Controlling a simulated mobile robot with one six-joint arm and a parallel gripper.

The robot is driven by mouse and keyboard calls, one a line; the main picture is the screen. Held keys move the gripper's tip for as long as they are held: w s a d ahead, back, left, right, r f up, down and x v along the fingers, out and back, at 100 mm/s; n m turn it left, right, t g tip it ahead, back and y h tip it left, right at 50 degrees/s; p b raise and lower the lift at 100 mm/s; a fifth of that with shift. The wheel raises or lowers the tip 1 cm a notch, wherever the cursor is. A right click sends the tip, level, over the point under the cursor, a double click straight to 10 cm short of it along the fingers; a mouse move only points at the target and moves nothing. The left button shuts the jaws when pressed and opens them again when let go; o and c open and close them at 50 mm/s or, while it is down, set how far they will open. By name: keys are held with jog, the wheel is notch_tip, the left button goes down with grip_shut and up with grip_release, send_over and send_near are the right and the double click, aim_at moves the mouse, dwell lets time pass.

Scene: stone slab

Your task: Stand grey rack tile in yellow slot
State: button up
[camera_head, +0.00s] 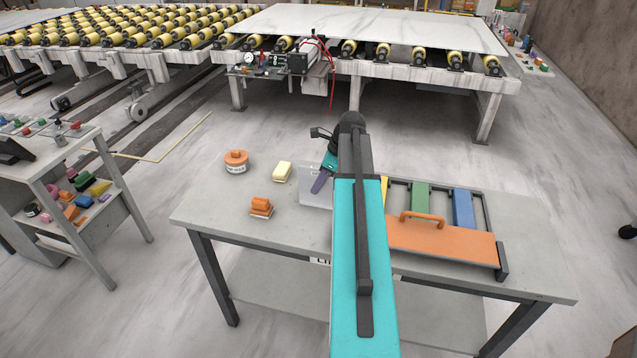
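A rack (481,215) with dark rails stands on the right of the table. It holds a yellow strip (384,188), mostly hidden by my arm, a green strip (420,198) and a blue strip (462,208). An orange cover (445,242) with a handle lies over the rack's near part. A pale grey panel (312,198), possibly the grey tile, is left of my arm. My gripper (321,183) is at this panel, partly hidden by the arm. A purple part shows there. I cannot tell whether it holds the panel.
An orange-lidded round tub (236,162), a pale yellow block (282,172) and an orange-topped brush or block (261,207) stand on the left of the table (205,205). A side shelf (50,165) stands left. A roller conveyor (420,60) with a slab is behind.

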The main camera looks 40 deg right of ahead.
jog(key=shift+r, duration=0.2)
jog(key=shift+b+v, duration=1.45)
jog(key=shift+v, duration=4.5)
jog(key=shift+o, duration=0.4)
